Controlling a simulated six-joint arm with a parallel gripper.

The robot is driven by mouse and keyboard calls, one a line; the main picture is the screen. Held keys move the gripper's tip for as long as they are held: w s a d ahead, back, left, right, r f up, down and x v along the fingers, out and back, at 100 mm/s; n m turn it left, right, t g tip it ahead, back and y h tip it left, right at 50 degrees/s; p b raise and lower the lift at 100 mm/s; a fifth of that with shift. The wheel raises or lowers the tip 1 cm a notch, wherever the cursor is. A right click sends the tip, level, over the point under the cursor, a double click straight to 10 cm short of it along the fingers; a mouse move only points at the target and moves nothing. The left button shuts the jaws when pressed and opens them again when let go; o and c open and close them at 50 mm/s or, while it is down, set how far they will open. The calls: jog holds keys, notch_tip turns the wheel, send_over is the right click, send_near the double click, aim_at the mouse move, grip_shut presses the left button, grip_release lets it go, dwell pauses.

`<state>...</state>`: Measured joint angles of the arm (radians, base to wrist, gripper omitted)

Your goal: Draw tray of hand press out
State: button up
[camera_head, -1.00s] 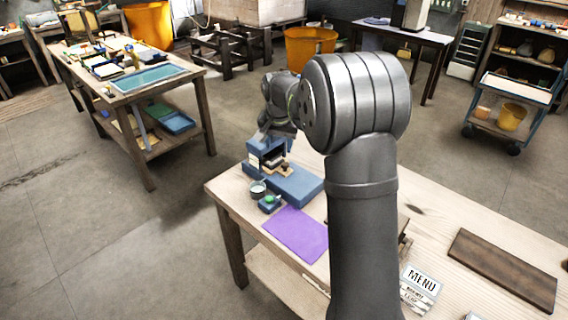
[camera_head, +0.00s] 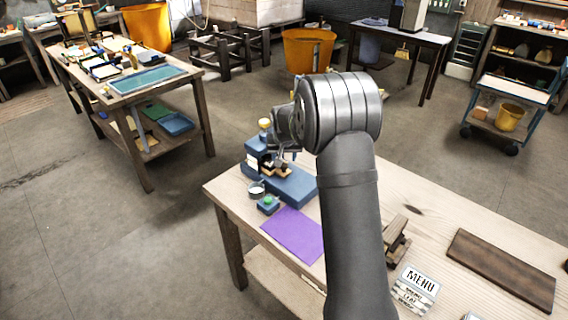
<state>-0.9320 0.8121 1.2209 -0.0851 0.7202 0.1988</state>
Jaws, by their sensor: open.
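The blue hand press (camera_head: 255,148) stands on the near wooden table, with a yellow knob (camera_head: 264,123) on top and a long blue base (camera_head: 297,188). Its small brown tray (camera_head: 268,173) shows at the press's opening, just above the base; how far it sticks out is hard to tell. My gripper (camera_head: 289,155) is open, small in the view, just right of the press head and close above the tray. My arm partly hides the gripper. I cannot tell whether the fingers touch the tray.
A small cup (camera_head: 257,189), a blue block with a green knob (camera_head: 268,204) and a purple sheet (camera_head: 295,234) lie in front of the press. A wooden piece (camera_head: 397,240), a menu stack (camera_head: 417,287) and a dark board (camera_head: 502,270) lie to the right.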

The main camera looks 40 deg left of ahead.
aim_at(284, 165)
jog(key=x, duration=0.5)
